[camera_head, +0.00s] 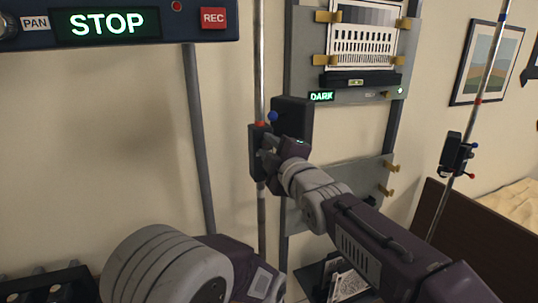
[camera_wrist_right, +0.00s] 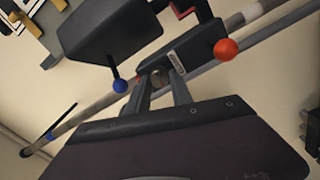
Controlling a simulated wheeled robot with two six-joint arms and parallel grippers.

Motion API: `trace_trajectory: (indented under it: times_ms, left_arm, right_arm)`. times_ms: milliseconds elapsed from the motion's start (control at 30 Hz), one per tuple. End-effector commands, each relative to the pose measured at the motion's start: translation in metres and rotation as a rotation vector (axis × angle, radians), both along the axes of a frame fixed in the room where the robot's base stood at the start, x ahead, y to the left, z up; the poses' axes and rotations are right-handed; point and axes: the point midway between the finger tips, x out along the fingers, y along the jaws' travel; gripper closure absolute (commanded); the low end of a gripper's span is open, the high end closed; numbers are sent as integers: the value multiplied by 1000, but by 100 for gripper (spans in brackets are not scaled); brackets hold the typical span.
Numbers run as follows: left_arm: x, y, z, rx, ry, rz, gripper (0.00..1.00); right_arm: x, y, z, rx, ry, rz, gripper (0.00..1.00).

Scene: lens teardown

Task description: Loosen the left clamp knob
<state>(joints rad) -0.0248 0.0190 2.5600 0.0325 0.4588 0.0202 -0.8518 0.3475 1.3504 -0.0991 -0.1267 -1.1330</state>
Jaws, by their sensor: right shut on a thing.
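The left clamp (camera_head: 257,151) is a dark block on the left upright metal rod (camera_head: 261,217). It has a red ball knob (camera_wrist_right: 226,48) and a blue ball knob (camera_wrist_right: 120,86), which also show small in the head view. My right gripper (camera_head: 268,149) is at the clamp. In the right wrist view its two grey fingers (camera_wrist_right: 160,85) close on a part of the clamp between the two balls. The fingers hide most of that part. Neither ball is between the fingers. My left gripper is out of view.
A dark box (camera_head: 293,117) sits just behind the clamp. A grey panel frame (camera_head: 300,50) with a lit DARK sign (camera_head: 321,96) stands behind. A second clamp (camera_head: 455,155) is on the right rod (camera_head: 491,70). A STOP display (camera_head: 107,24) hangs top left.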

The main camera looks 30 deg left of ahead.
Motion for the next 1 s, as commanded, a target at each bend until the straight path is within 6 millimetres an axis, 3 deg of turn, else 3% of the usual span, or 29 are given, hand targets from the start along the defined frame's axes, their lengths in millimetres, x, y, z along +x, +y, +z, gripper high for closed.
trace_trajectory:
  times_ms: [767,800,867,1000]
  left_arm:
    - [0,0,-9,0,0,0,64]
    - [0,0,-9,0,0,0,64]
    - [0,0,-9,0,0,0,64]
    - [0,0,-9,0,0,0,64]
  right_arm:
    - [1,-1,1,-60,-73,-2,100]
    - [1,-1,1,-60,-73,-2,68]
    - [1,-1,1,-60,-73,-2,51]
    - [1,0,1,-60,-73,-2,51]
